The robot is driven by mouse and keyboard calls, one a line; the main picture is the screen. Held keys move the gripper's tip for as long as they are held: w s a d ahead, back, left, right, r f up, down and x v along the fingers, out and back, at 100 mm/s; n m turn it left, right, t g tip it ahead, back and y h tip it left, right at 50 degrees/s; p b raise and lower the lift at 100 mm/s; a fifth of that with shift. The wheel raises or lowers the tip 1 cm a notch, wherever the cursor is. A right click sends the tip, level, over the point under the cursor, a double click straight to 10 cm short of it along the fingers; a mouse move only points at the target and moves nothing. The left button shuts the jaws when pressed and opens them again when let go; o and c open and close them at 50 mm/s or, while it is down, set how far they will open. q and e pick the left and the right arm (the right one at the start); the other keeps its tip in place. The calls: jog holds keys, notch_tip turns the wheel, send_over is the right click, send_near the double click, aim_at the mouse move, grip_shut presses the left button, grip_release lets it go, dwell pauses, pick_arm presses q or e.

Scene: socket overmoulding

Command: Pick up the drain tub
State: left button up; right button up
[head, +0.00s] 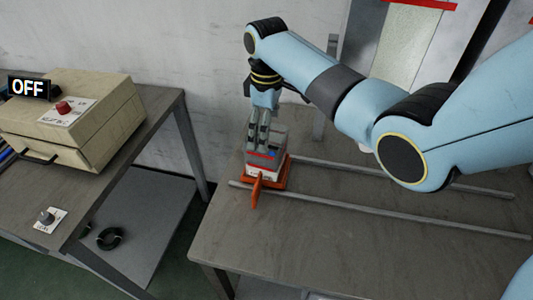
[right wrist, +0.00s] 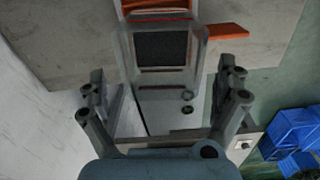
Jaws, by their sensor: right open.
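What looks like the drain tub (head: 266,169), a small clear-walled box with a red band and a pale lower part, stands on an orange base (head: 284,182) on the table. In the right wrist view the tub (right wrist: 163,82) shows clear walls around a dark square middle. My right gripper (head: 259,148) points down at the tub, its fingers overlapping it in the head view. In the right wrist view the right gripper (right wrist: 163,80) has its fingers spread wide, one either side of the tub's near end. Contact cannot be told. My left gripper is out of view.
Two grey rails (head: 400,211) run along the table (head: 340,240) to the right of the tub. An orange handle (head: 256,190) sticks out from the base. A beige machine (head: 95,125) with an OFF sign stands on a separate left table. A wall is close behind.

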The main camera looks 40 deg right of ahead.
jog(key=shift+f, duration=1.25)
jog(key=c, duration=1.5)
